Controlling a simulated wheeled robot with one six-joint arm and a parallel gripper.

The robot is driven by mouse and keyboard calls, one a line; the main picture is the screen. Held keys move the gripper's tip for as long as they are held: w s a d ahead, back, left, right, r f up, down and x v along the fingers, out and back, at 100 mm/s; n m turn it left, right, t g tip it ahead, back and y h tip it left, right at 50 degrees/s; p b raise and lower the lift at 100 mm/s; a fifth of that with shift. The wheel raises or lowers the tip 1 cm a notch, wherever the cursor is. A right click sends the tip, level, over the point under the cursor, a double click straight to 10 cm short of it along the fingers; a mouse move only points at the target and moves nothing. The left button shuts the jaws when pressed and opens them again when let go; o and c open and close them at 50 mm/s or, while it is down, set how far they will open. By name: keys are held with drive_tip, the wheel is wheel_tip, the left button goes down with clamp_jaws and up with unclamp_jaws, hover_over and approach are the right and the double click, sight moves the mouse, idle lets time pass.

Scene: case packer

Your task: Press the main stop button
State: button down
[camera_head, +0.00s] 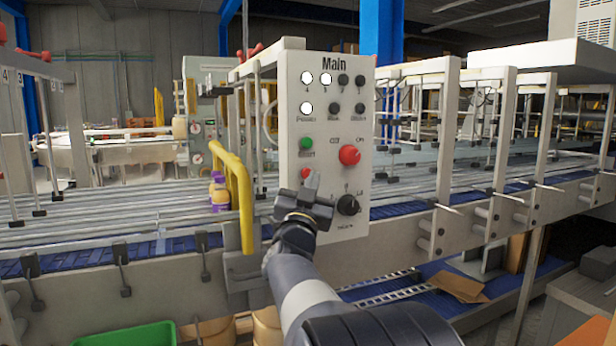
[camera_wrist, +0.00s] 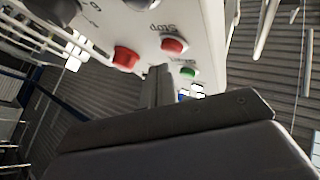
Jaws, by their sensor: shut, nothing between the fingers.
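The white control panel (camera_head: 325,120) marked "Main" faces me. Its small red stop button (camera_head: 306,173) sits below the green start button (camera_head: 306,143), partly hidden behind my fingertips in the head view. In the upside-down wrist view the stop button (camera_wrist: 174,46) shows beside the "Stop" lettering, with the green button (camera_wrist: 188,71) near it. My gripper (camera_head: 313,183) is shut and empty, its tip in front of the panel, close to the stop button. In the wrist view the fingers (camera_wrist: 159,86) point towards the panel; I cannot tell whether they touch it.
A larger red knob (camera_head: 349,155) and a black rotary knob (camera_head: 347,205) are close by on the panel. A yellow rail (camera_head: 243,200) stands left of it. The conveyor (camera_head: 120,220) runs behind, with small purple-topped bottles (camera_head: 219,192) on it.

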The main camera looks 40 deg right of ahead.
drive_tip(key=shift+s, duration=0.1)
drive_tip(key=s+b, duration=0.1)
drive_tip(key=s, duration=0.1)
drive_tip(key=s+a+b, duration=0.1)
drive_tip(key=s, duration=0.1)
drive_tip(key=shift+s+a, duration=0.1)
drive_tip(key=shift+s, duration=0.25)
idle(0.5)
drive_tip(key=shift+s+a+p, duration=0.2)
drive_tip(key=shift+s+a, duration=0.05)
drive_tip(key=shift+s, duration=0.7)
drive_tip(key=shift+s+a+p, duration=0.2)
drive_tip(key=shift+s, duration=0.75)
